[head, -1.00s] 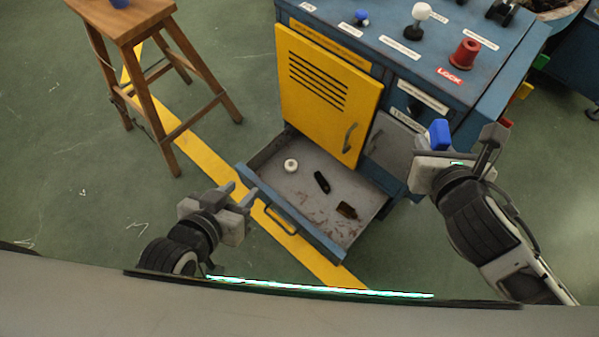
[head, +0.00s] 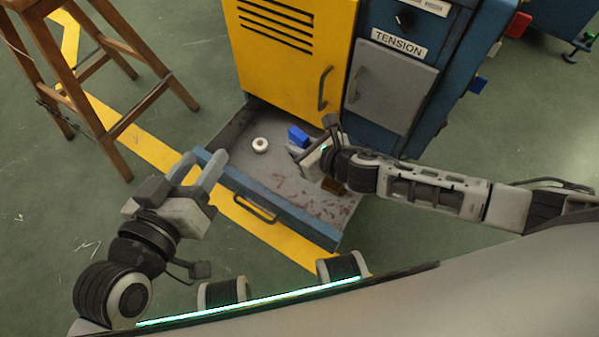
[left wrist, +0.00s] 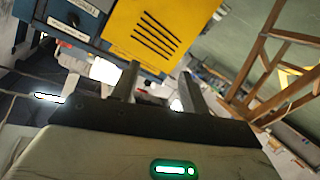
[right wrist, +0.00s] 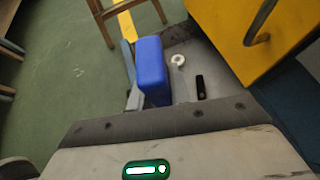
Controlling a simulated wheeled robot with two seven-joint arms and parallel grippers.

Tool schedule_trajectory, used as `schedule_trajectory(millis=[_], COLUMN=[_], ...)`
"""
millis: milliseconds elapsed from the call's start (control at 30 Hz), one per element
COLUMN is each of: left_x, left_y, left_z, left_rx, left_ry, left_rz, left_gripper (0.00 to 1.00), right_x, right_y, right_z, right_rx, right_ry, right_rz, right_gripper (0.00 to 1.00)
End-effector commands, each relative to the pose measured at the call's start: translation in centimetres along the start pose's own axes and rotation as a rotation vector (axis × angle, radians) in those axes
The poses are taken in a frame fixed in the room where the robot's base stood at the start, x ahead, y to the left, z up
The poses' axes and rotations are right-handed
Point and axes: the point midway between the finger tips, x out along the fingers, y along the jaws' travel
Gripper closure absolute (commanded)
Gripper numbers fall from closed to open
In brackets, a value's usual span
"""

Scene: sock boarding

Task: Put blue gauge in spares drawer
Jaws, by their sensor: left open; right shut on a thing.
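The blue gauge (head: 298,137) is a small blue block in my right gripper (head: 303,150), which is shut on it. In the head view the gauge shows over the open spares drawer (head: 318,208). In the right wrist view the gauge (right wrist: 151,70) stands up large between the fingers, with the drawer behind it. I cannot tell how high above the drawer floor it is. My left gripper (head: 183,172) is open and empty, beside the drawer's left front corner. The left wrist view shows its two fingers apart (left wrist: 157,85).
In the drawer lie a white ring (head: 260,145), a dark oblong thing (right wrist: 200,87) and a brown piece (head: 333,185). A yellow cabinet door (head: 285,50) and a grey door (head: 390,88) stand above and behind it. A wooden stool (head: 110,130) stands at left.

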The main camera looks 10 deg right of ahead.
Motion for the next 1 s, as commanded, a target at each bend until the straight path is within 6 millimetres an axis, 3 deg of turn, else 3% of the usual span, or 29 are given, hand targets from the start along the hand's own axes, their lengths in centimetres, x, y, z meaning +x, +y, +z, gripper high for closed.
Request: schedule_trajectory(millis=[33,200,567,800,1000], left_x=[0.7,1.1,1.5,1.5,1.1], left_y=[-0.5,0.0,0.6,1.0,1.6], left_z=[1.9,3.0,2.3,-2.3,-4.0], left_rx=[-0.011,-0.046,-0.058,0.184,0.304], left_ry=[0.02,0.065,0.178,0.438,0.566], left_rz=[0.022,0.082,0.158,0.19,0.209], left_gripper=[0.55,0.55,0.55,0.55,0.55], right_x=[2.5,5.9,8.9,10.3,11.0], right_y=[-0.2,-0.4,-0.8,-0.9,-0.9], right_z=[-3.4,-8.7,-14.0,-16.5,-17.9], right_rx=[-0.024,-0.071,-0.104,-0.104,-0.105], right_ry=[0.001,0.002,0.001,0.0,0.001], right_rz=[0.031,0.131,0.197,0.197,0.195], right_gripper=[1.0,1.0,1.0,1.0,1.0])
